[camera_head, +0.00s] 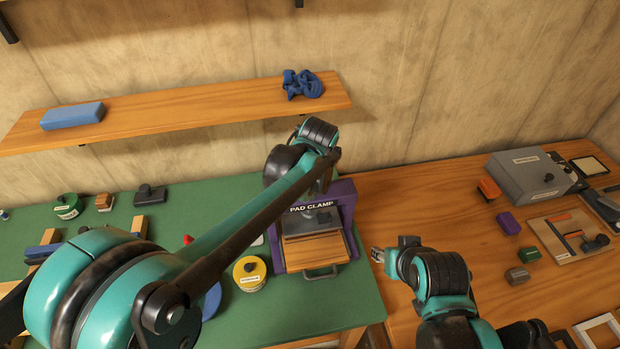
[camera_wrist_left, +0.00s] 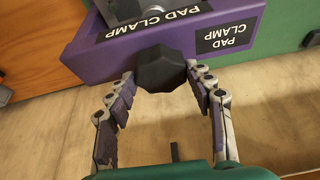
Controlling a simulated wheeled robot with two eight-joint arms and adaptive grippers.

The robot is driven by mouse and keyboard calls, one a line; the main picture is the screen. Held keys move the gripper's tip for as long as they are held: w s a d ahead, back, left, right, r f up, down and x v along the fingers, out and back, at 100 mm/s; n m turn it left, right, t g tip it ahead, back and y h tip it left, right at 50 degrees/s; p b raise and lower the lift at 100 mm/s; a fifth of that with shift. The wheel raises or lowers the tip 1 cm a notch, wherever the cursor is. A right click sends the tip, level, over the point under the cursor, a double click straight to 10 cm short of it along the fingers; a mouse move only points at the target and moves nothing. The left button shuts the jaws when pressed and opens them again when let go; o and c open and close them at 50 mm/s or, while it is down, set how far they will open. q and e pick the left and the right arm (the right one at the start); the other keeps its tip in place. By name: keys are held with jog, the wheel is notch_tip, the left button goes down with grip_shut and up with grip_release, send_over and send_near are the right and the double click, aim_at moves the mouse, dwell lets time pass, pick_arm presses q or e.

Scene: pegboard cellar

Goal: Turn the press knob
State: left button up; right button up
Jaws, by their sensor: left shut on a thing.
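The purple press (camera_head: 348,196) labelled PAD CLAMP stands on the green mat at the centre of the head view, with a wooden pad and a front handle. Its label side also shows in the left wrist view (camera_wrist_left: 205,35). The black faceted press knob (camera_wrist_left: 162,68) sticks out from the purple frame there. My left gripper (camera_wrist_left: 162,76) is shut on the knob, one finger on each side. In the head view my left arm hides this gripper and the knob. My right gripper (camera_head: 377,256) is apart from the press, to its right; its jaw opening is unclear.
A yellow tin (camera_head: 250,274) stands just left of the press. A shelf (camera_head: 190,112) with a blue block (camera_head: 72,116) and blue cloth (camera_head: 302,84) runs along the wall above. A grey box (camera_head: 528,174) and several small things lie on the right wooden table (camera_head: 430,200).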

pick_arm(q)
jog(key=shift+n, duration=0.3)
jog(key=o, duration=1.2)
jog(key=shift+c, duration=0.2)
jog(key=v, duration=1.2)
jog(key=shift+d, duration=0.2)
jog(key=s+a+f+m+t+b, duration=0.1)
jog(key=s+a+f+b, duration=0.1)
jog(key=s+a+f, duration=0.5)
jog(key=s+a+f+m+t+b, duration=0.1)
jog(key=s+a+f, duration=0.6)
jog(key=s+a, duration=0.3)
jog(key=shift+a+f+t+h+b, duration=0.15)
jog(key=shift+a+t+h+b, duration=0.2)
jog(key=shift+a, duration=0.65)
